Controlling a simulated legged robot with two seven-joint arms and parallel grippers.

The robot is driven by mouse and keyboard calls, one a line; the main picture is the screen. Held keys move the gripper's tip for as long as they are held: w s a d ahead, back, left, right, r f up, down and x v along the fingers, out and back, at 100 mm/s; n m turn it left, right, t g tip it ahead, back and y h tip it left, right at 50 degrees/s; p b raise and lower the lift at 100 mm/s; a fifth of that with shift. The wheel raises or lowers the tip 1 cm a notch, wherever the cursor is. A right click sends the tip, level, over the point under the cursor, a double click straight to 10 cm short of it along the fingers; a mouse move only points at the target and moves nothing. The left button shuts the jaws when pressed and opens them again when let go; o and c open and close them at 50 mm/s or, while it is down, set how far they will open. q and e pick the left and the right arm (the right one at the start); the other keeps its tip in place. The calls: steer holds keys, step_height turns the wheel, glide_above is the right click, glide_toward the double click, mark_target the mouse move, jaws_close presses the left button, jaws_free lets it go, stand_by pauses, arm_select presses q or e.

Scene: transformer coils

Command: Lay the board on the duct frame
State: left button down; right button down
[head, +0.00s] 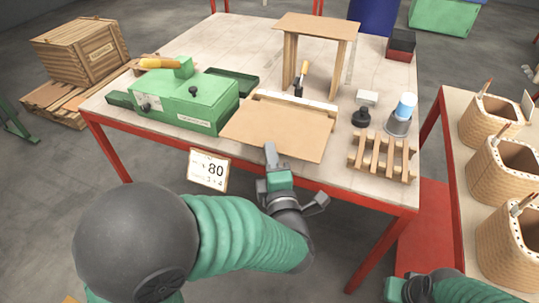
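A flat brown board (280,129) lies on the table, its far edge by a pale strip (296,98). My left gripper (270,155) is at the board's near edge, with one grey finger over that edge. The other finger is hidden, so I cannot tell whether it grips the board. A slatted wooden frame (382,158) lies right of the board, with nothing on it. Behind stands an upright wooden stand with a flat top (318,25). I cannot tell which of these is the duct frame. My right gripper (408,289) shows only partly at the bottom right.
A green machine (187,103) stands left of the board.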

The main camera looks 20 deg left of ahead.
mark_target(278, 127)
arm_select(q)
steer(key=shift+w+d+f+b, duration=0.1)
steer(key=shift+w+f+b, duration=0.3)
steer(key=shift+w+f, duration=0.5)
steer(key=shift+w+a+f+b, duration=0.1)
steer(key=shift+w+f+b, duration=0.35)
steer(key=shift+w, duration=0.85)
steer(key=shift+w+d+f+b, duration=0.1)
steer(key=shift+w+f+b, duration=0.25)
steer(key=shift+w+f, duration=0.6)
steer(key=shift+w+r, duration=0.1)
steer(key=shift+w, duration=0.1)
steer(key=shift+r, duration=0.1)
steer(key=c, duration=1.6)
jaws_free()
steer(key=shift+s, duration=0.1)
